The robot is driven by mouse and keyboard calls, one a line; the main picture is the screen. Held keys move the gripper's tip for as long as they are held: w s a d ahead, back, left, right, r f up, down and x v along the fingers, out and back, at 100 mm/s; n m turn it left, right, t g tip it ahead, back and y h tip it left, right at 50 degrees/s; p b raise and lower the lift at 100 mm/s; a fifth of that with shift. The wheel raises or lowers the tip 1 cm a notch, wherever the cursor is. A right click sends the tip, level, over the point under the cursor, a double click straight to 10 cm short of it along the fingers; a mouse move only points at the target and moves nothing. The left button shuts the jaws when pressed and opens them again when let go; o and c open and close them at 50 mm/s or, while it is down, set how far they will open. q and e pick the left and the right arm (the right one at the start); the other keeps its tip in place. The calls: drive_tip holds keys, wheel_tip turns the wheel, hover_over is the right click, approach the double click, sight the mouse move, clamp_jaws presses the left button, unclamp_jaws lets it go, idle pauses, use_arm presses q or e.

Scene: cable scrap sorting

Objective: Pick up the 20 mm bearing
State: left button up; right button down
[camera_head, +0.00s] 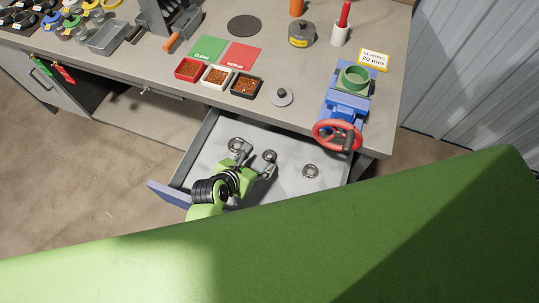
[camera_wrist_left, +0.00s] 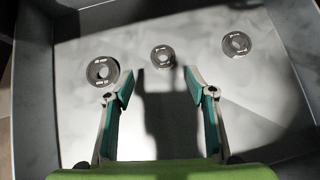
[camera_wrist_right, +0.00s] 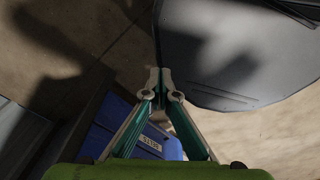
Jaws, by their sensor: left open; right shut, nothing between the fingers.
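Three steel ring bearings lie flat and apart in the open drawer (camera_head: 290,187): a left one (camera_head: 236,144), a middle one (camera_head: 270,156) and a right one (camera_head: 310,171). The left wrist view shows the left (camera_wrist_left: 102,71), middle (camera_wrist_left: 163,57) and right (camera_wrist_left: 237,44) bearings; their markings are too small to read, so I cannot tell which is 20 mm. My left gripper (camera_head: 256,160) is open and empty over the drawer. In its wrist view the middle bearing appears just ahead, between the fingertip lines. My right gripper (camera_wrist_right: 160,76) is shut and empty, away from the drawer.
A yellow-edged sign (camera_head: 374,59) reading 20 mm stands on the workbench (camera_head: 300,83) behind a blue vise (camera_head: 345,105) with a red handwheel. Three small trays of granules line the bench edge. The drawer walls (camera_wrist_left: 32,85) surround the bearings; its right part is clear.

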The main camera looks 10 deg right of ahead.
sight(269, 156)
use_arm(q)
drive_tip(key=shift+d+x, duration=0.15)
drive_tip(key=shift+x, duration=1.7)
drive_tip(key=shift+d+x, duration=0.15)
drive_tip(key=shift+x, duration=1.7)
drive_tip(key=shift+s+r, duration=0.1)
drive_tip(key=c, duration=1.2)
